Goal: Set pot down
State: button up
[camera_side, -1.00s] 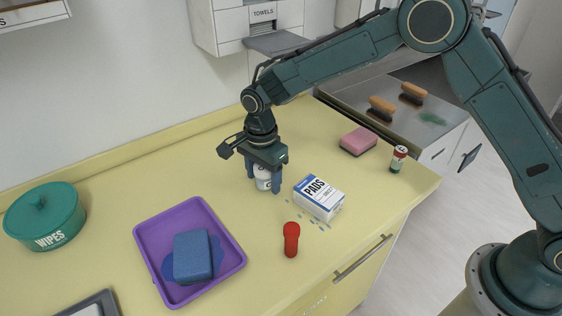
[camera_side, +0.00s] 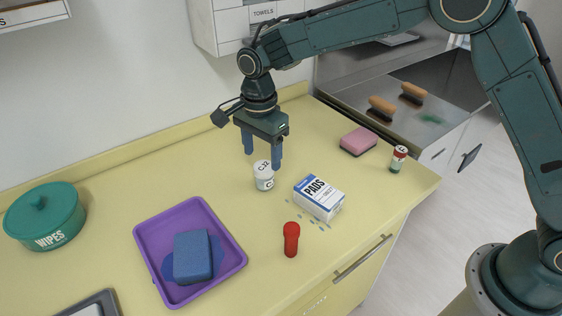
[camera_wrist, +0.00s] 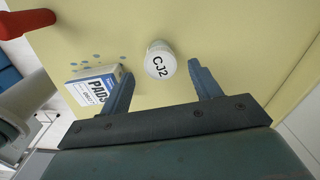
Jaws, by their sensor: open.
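The pot is a small white jar (camera_side: 264,176) with CJ2 on its lid. It stands upright on the yellow counter in the side view, left of the PADS box. My gripper (camera_side: 262,162) is open and empty above the pot, its blue fingers pointing down. In the wrist view the pot's lid (camera_wrist: 160,62) shows beyond the spread fingers (camera_wrist: 162,76), apart from both.
The PADS box (camera_side: 319,198) stands close to the pot's right. A red object (camera_side: 291,239), a purple tray (camera_side: 142,236) holding a blue sponge (camera_side: 192,257), a pink sponge (camera_side: 358,141) and a green WIPES tub (camera_side: 44,216) are around. The counter behind the pot is clear.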

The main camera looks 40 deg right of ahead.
aim_at(264, 167)
jog(key=shift+r, duration=2.5)
jog(key=shift+s+d+r, duration=0.1)
jog(key=shift+d+r, duration=0.05)
jog(key=shift+r, duration=0.05)
jog(key=s+d+r+n+t, duration=0.3)
jog(key=s+d+r+n, duration=0.4)
jog(key=s+d+r, duration=0.55)
jog(key=s+d+f+n+t, duration=0.1)
jog(key=s+d+n, duration=0.2)
jog(key=s, duration=0.6)
jog(key=s+d+f+n+t, duration=0.1)
jog(key=s+d+n, duration=0.3)
jog(key=s, duration=0.6)
jog(key=shift+d+f+n+t, duration=0.15)
jog(key=shift+d+n+t, duration=0.15)
jog(key=shift+n, duration=0.4)
